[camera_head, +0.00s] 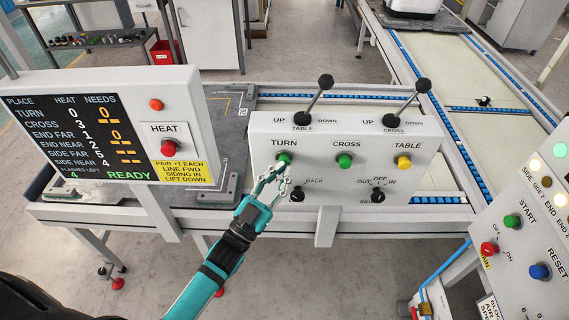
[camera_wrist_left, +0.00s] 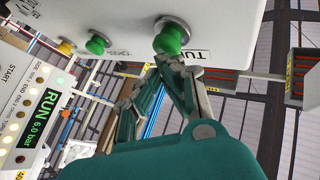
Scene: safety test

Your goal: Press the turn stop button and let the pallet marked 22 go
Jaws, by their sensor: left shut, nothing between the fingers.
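The white control panel (camera_head: 325,183) carries a green TURN button (camera_head: 284,158), a green CROSS button (camera_head: 345,161) and a yellow TABLE button (camera_head: 403,162). My left gripper (camera_head: 271,180) is shut and empty, with its fingertips just below the TURN button. In the left wrist view the fingertips (camera_wrist_left: 170,66) are close under the green TURN button (camera_wrist_left: 171,38); I cannot tell whether they touch it. I can read no pallet marked 22. My right gripper is out of view.
Two black levers (camera_head: 320,92) (camera_head: 408,97) rise from the panel top. A display board (camera_head: 75,130) with a red HEAT button (camera_head: 168,147) stands left. A START/RESET panel (camera_head: 525,225) is at right. Blue-edged conveyors (camera_head: 475,75) run behind.

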